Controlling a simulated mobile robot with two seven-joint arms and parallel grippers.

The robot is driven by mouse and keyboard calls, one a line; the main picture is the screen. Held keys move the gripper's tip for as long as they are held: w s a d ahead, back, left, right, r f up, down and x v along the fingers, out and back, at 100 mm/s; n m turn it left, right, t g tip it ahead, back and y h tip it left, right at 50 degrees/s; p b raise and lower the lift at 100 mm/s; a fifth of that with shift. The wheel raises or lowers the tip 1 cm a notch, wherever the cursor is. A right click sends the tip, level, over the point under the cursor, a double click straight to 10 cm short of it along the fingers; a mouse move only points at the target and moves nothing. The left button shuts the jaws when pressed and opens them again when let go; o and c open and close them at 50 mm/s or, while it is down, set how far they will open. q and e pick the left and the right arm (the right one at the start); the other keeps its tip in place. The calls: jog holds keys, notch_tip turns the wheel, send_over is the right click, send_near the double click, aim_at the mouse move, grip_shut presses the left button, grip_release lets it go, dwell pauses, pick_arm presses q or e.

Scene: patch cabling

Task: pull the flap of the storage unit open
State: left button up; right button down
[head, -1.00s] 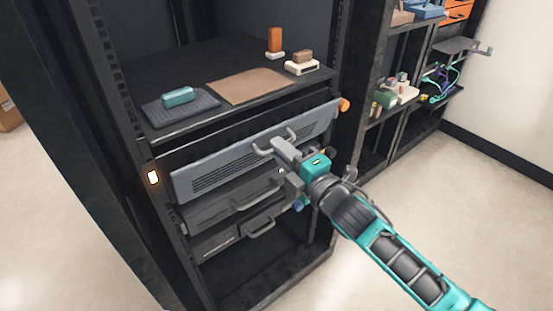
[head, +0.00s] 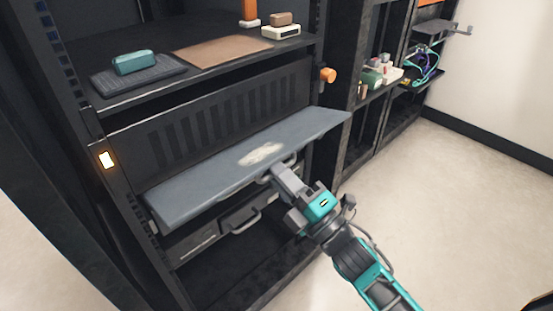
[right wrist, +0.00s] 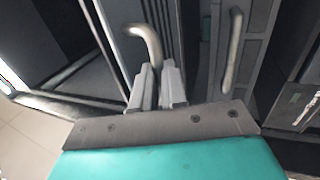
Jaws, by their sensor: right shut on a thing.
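The storage unit's grey flap (head: 215,172) is tilted down and outward in the head view, its inner face showing with a pale worn patch. Behind it the dark slotted back of the unit (head: 215,115) shows. My right gripper (head: 276,176) is at the flap's front edge, shut on the flap's handle (head: 291,161). In the right wrist view the gripper's fingers (right wrist: 157,88) close on the curved handle (right wrist: 148,42). My left gripper is not in view.
Below the flap is a drawer with a handle (head: 240,220). The shelf above holds a teal block on a dark mat (head: 165,75), a brown mat (head: 225,48) and a small white-based device (head: 281,30). An orange knob (head: 328,74) sticks out at right. Open floor lies to the right.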

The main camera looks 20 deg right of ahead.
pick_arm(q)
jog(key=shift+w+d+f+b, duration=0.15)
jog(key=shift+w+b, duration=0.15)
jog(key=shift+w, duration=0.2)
pick_arm(e)
jog(key=shift+w+a+f, duration=0.15)
jog(key=shift+w+f, duration=0.2)
jog(key=shift+f, duration=0.45)
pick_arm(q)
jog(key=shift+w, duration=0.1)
pick_arm(e)
jog(key=c, duration=1.2)
grip_release()
jog(key=shift+f, duration=0.1)
jog(key=shift+o, duration=0.2)
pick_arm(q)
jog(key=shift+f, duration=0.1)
